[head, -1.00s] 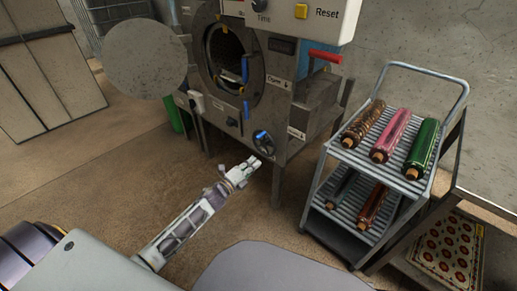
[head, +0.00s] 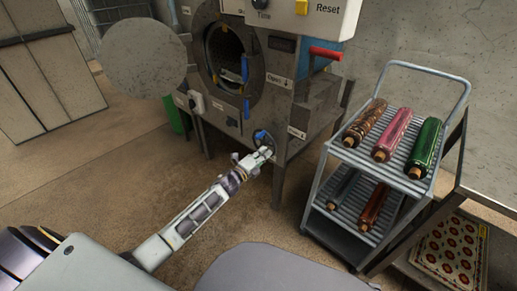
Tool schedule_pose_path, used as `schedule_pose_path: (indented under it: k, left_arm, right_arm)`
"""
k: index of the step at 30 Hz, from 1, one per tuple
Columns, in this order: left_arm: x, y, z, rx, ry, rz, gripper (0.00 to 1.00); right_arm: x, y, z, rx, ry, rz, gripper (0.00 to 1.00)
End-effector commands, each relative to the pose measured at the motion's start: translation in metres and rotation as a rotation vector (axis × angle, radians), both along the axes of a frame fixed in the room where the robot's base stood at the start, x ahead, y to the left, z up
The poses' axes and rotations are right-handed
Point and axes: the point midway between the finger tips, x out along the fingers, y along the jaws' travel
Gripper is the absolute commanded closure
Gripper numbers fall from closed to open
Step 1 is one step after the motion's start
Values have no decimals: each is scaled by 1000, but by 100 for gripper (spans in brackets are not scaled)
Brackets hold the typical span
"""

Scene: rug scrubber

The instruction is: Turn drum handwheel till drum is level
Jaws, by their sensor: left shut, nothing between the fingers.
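The scrubber machine (head: 270,115) stands at the back centre with its round drum opening (head: 226,55) uncovered. The drum handwheel (head: 262,137), a small dark wheel with a blue handle, is low on the machine's front. My left gripper (head: 266,153) is shut and empty. Its fingertips are at the lower edge of the handwheel and cover part of it; I cannot tell whether they touch it. The drum inside is dark, and I cannot tell its tilt. My right gripper is not in view.
A grey trolley (head: 352,157) with several rolled rugs stands to the right of the machine. A round grey door (head: 141,68) hangs open at the left. A red lever (head: 325,54) sticks out at the machine's right side. The floor at the left is clear.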

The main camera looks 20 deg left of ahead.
Motion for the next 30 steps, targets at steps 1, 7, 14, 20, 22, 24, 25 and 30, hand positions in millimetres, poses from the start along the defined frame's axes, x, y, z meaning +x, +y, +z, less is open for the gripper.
schedule_pose_path:
  k: [1,7,14,20,22,24,25,30]
  left_arm:
    - [3,8,1,4,-2,2,100]
    - [12,22,6,4,-1,1,100]
    - [17,32,8,3,0,0,100]
    - [18,33,9,2,0,0,100]
    - [18,33,9,1,1,0,100]
    - [18,33,9,1,1,0,100]
    - [18,33,9,1,1,0,100]
    - [20,35,11,-7,3,1,100]
  right_arm:
    - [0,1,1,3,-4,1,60]
    - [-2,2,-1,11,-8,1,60]
    - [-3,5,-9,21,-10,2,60]
    - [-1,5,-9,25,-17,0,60]
    - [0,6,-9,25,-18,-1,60]
    - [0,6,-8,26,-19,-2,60]
    - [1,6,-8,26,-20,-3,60]
    - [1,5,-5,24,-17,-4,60]
